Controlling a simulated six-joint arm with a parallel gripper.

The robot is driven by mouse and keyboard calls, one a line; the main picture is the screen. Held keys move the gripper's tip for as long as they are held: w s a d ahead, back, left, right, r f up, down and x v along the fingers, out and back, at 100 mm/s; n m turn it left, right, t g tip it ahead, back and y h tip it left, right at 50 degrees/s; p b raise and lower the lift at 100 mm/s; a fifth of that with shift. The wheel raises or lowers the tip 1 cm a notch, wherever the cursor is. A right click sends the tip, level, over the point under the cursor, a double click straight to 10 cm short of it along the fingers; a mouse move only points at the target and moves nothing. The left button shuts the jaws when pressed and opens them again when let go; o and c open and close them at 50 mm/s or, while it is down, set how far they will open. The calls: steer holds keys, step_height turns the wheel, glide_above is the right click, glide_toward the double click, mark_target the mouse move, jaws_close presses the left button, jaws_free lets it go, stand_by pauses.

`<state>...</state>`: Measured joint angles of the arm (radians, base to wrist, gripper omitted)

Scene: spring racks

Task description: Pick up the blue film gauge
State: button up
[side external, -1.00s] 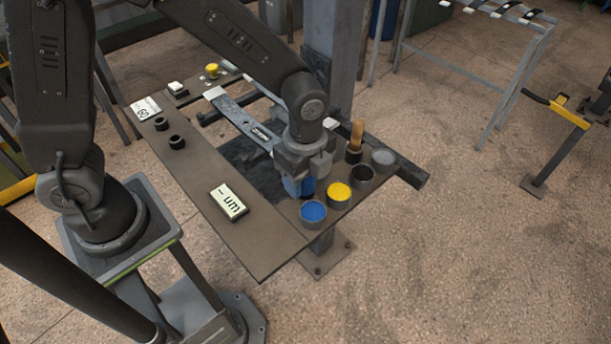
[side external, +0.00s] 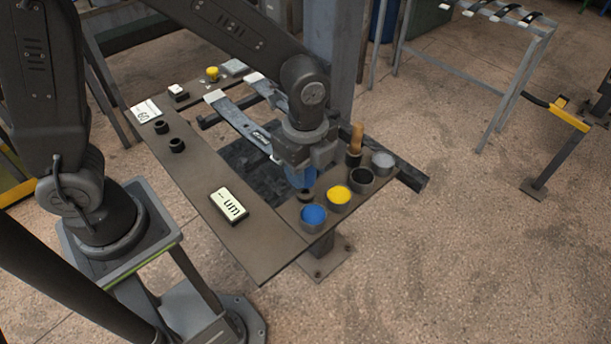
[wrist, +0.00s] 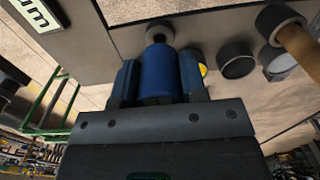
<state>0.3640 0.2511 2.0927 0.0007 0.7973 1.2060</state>
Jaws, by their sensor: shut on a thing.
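The blue film gauge (wrist: 160,76) is a blue cylinder with a rounded tip. In the side view the gauge (side external: 300,177) hangs below my gripper (side external: 303,170), above a small dark ring-shaped holder (side external: 306,194). In the wrist view its tip points at this holder (wrist: 159,30). I cannot tell from these views how large the gap between the two is.
Close by stand a blue-filled cup (side external: 313,215), a yellow-filled cup (side external: 339,195), a dark cup (side external: 361,180), a grey cup (side external: 383,160) and a wooden-handled brush (side external: 356,140). A thickness display (side external: 229,205) lies on the bench (side external: 255,245). Two dark rings (side external: 162,126) sit farther left.

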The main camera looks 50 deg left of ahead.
steer(key=a+r, duration=0.8)
steer(key=a, duration=0.4)
steer(key=w+a+f+n, duration=0.1)
steer(key=a+n, duration=0.2)
steer(key=a, duration=0.6)
steer(key=w+a+f+n, duration=0.1)
steer(key=a+f+n, duration=0.15)
steer(key=a, duration=0.55)
steer(key=shift+n, duration=0.25)
steer(key=shift+f, duration=2.15)
steer(key=shift+f, duration=0.3)
step_height(320, 180, up, 7)
stand_by(0.3)
steer(key=w+d+f+n, duration=0.2)
steer(key=w+d+n, duration=0.1)
steer(key=d+n, duration=0.3)
steer(key=w+d+f+n, duration=0.3)
steer(key=d+n, duration=0.2)
steer(key=n, duration=0.1)
steer(key=shift+w+d+f, duration=0.2)
steer(key=shift+w+d, duration=0.05)
steer(key=shift+d, duration=0.15)
